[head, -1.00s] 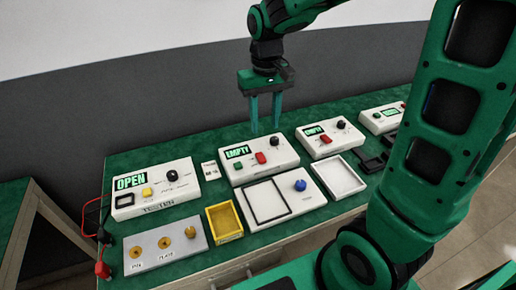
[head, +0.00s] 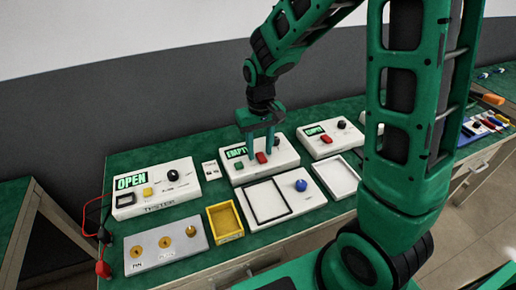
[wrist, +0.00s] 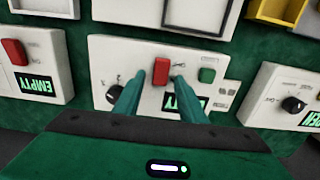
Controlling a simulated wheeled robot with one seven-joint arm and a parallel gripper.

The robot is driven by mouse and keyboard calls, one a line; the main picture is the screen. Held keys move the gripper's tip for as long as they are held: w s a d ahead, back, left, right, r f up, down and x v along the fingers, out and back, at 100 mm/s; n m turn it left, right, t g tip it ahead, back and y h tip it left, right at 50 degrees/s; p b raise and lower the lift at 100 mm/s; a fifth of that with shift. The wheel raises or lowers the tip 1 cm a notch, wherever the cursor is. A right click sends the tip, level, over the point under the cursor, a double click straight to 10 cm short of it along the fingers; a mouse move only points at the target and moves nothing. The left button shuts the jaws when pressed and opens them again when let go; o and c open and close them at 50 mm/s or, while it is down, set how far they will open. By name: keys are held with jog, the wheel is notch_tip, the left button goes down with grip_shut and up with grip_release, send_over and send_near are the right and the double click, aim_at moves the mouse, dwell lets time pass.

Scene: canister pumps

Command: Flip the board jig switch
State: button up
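A white control box (head: 283,166) with an "EMPTY" display, a green button, a red rocker switch (head: 261,157) and a black knob stands at the back of the bench. I cannot read a label naming it as the board jig. My gripper (head: 261,154) is over this box, pointing down. In the wrist view, the red switch (wrist: 161,71) lies between the two fingertips of my gripper (wrist: 160,76), with a small gap on each side. The fingers are apart and hold nothing. They partly cover the display; whether the tips touch the panel I cannot tell.
In front of the box is a white fixture (head: 317,202) with a black frame and blue knob. A tester (head: 187,189) reading "OPEN" stands left, with a yellow tray (head: 239,233) nearby. A similar box (head: 330,150) and a white tray (head: 350,178) are at right.

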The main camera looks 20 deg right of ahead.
aim_at(263, 159)
jog(key=shift+c, duration=0.4)
grip_shut()
jog(key=shift+s+r+t, duration=0.1)
jog(key=shift+s+t, duration=0.2)
jog(key=shift+t, duration=0.7)
jog(key=shift+o, duration=0.4)
grip_release()
notch_tip(263, 159, up, 10)
jog(key=s, duration=0.2)
jog(key=shift+r, duration=0.25)
